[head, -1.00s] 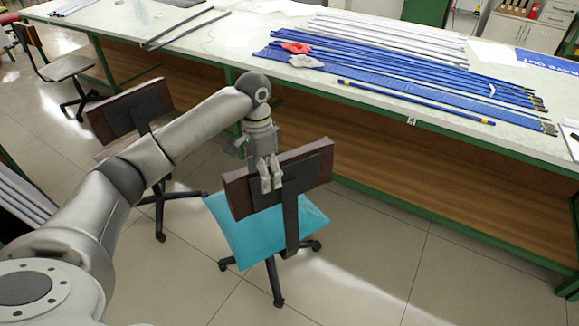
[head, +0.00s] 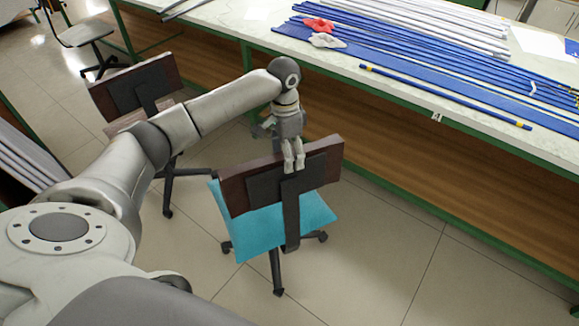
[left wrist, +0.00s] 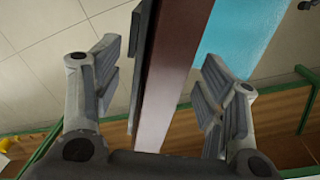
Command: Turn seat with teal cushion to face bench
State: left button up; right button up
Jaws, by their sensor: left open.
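The seat with the teal cushion (head: 255,232) stands on a dark wheeled base in the middle of the head view. Its dark brown backrest (head: 234,200), with a black rear plate and post, is on the near side, in front of the cushion. My left gripper (head: 293,168) is at the backrest's top edge. In the left wrist view its open fingers (left wrist: 160,95) stand on either side of the backrest (left wrist: 178,65), with gaps visible; the teal cushion (left wrist: 240,35) shows beyond. The bench (head: 400,90) is behind the seat. My right gripper is not in view.
A second seat (head: 105,93) with a brown backrest stands at left, close to my left arm. Another chair (head: 85,35) is farther back. Blue rods (head: 440,98) and white rods (head: 430,30) lie on the bench. Floor at the right front is clear.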

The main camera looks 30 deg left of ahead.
pick_arm(q)
notch_tip(320, 180, down, 6)
jog(key=shift+d+f, duration=0.15)
jog(key=shift+d, duration=0.1)
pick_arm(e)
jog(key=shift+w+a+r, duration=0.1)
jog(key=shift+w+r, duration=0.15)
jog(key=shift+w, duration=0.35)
pick_arm(q)
jog(key=shift+w, duration=0.1)
jog(key=shift+c, duration=0.5)
